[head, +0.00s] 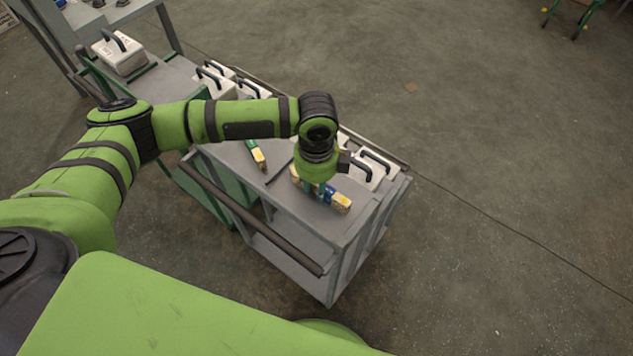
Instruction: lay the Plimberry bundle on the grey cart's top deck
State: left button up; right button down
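The grey cart (292,231) stands in the middle of the head view, with a flat top deck and a dark push bar along its near side. A pale yellow bundle with a blue band (341,203) is at the deck's near right end. My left gripper (316,189) points down at this bundle, and its wrist hides part of it. I cannot tell if the fingers are closed on it or if it touches the deck. A second bundle, green and yellow (257,155), lies on the deck to the left. I cannot read a name on either bundle. My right gripper is out of view.
White cases with black handles (367,171) stand along the deck's far side. Another white case (121,54) stands on a grey surface at upper left. A green frame (200,194) is beside the cart. The floor to the right is open, with a thin dark line across it.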

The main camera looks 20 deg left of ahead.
pick_arm(q)
jog(key=shift+o, duration=1.1)
jog(key=shift+r, duration=0.15)
notch_tip(320, 180, up, 12)
jog(key=b, duration=0.2)
dwell(0.5)
